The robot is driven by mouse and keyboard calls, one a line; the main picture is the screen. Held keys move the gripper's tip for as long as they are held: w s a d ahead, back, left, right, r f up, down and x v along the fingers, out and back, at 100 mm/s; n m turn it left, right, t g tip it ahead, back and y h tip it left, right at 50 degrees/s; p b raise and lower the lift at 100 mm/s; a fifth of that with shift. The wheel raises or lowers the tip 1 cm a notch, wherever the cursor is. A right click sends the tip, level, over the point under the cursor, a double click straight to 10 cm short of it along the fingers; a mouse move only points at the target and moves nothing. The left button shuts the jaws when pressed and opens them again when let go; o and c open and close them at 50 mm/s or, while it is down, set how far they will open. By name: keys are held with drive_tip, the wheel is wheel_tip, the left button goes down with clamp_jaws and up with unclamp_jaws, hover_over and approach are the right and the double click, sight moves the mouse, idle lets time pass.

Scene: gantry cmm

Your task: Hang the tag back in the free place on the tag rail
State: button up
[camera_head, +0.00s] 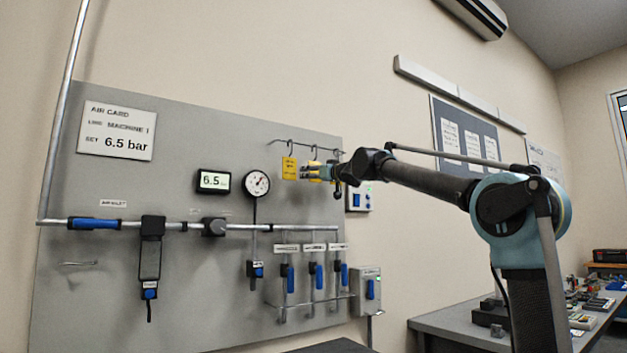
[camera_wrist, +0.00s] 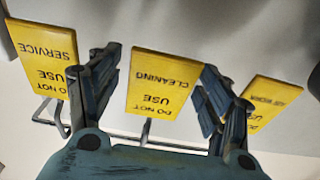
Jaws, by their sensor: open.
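Three yellow tags show upside down in the wrist view: a "SERVICE" tag (camera_wrist: 45,58) on the left, a "CLEANING / DO NOT USE" tag (camera_wrist: 163,82) in the middle, and a third tag (camera_wrist: 268,100) on the right with its text partly readable. My gripper (camera_wrist: 160,62) is open, with one finger on each side of the CLEANING tag and gaps visible. The tag rail (camera_wrist: 180,148) runs behind the tags. In the head view the tag rail (camera_head: 305,146) is high on the grey panel; one yellow tag (camera_head: 289,169) hangs clear at left, and my gripper (camera_head: 318,172) partly hides the others.
The grey panel (camera_head: 200,135) carries a pipe with blue-handled valves, a pressure gauge (camera_head: 256,183) and a digital display (camera_head: 214,182) below and left of the rail. A switch box (camera_head: 359,197) sits to the right. A bench (camera_head: 455,325) with clutter stands at lower right.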

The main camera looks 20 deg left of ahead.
drive_tip(key=v, duration=1.2)
drive_tip(key=shift+f, duration=0.1)
drive_tip(key=w+d+f+m+t+h, duration=0.2)
drive_tip(key=d+f+m+h, duration=0.15)
drive_tip(key=d+f, duration=0.45)
drive_tip(key=w+d+f+m+t+h, duration=0.15)
drive_tip(key=d+f+h, duration=0.35)
drive_tip(key=d, duration=0.5)
drive_tip(key=s+d+f+m+g+h, duration=0.25)
drive_tip(key=s+d+f+h, duration=0.2)
drive_tip(key=d+f, duration=0.75)
drive_tip(key=s+d+f+m+g+h, duration=0.25)
drive_tip(key=s+d+f, duration=0.45)
drive_tip(key=f, duration=0.9)
drive_tip(key=s+d+f+g, duration=0.2)
drive_tip(key=s+f+g, duration=0.2)
drive_tip(key=s+f, duration=0.9)
drive_tip(key=s+d+f+g, duration=0.3)
drive_tip(key=s+f+g, duration=0.2)
drive_tip(key=s+f, duration=0.8)
wheel_tip(320, 180, down, 6)
drive_tip(key=shift+s+r+y, duration=0.1)
drive_tip(key=shift+s+y, duration=0.15)
drive_tip(key=shift+y, duration=0.1)
